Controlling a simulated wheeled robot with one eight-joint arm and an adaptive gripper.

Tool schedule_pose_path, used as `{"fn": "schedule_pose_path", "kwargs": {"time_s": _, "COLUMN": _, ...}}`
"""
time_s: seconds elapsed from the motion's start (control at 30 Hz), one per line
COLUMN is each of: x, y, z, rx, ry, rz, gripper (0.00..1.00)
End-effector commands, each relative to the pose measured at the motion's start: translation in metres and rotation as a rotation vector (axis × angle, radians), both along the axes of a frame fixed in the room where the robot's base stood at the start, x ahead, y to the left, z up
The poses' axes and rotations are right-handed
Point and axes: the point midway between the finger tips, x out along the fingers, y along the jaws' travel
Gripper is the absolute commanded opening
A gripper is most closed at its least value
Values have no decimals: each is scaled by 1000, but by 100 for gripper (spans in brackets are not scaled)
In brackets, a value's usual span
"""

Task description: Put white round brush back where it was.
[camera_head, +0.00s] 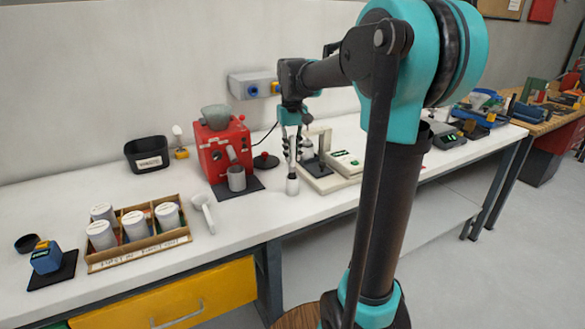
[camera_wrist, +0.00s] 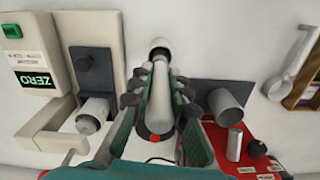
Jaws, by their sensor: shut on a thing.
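My gripper (camera_head: 292,142) hangs over the workbench, between the red machine and the white test device. Its dark ribbed fingers, also in the wrist view (camera_wrist: 159,100), are shut on a slim white rod with a rounder white end, which appears to be the white round brush (camera_head: 292,186). The brush is upright with its wider end down. In the wrist view the brush (camera_wrist: 160,88) lies between the fingers, its far end close to the white bench top. I cannot tell whether that end touches the bench.
The red machine (camera_head: 218,150) with a grey cup (camera_head: 236,178) stands left. The white test device (camera_head: 345,163) stands right. A white spoon-like tool (camera_head: 203,213), a crate of white-lidded cans (camera_head: 140,258) and a black bin (camera_head: 147,154) are further left. Bare bench lies around the brush's lower end.

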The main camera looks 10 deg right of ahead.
Motion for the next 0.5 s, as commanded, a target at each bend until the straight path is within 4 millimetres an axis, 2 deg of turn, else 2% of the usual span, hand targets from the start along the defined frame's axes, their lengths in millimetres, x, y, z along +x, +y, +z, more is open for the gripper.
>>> {"fn": "schedule_pose_path", "kwargs": {"time_s": 0.5, "x": 0, "y": 0, "z": -52, "rx": 0, "ry": 0, "rz": 0, "gripper": 0}}
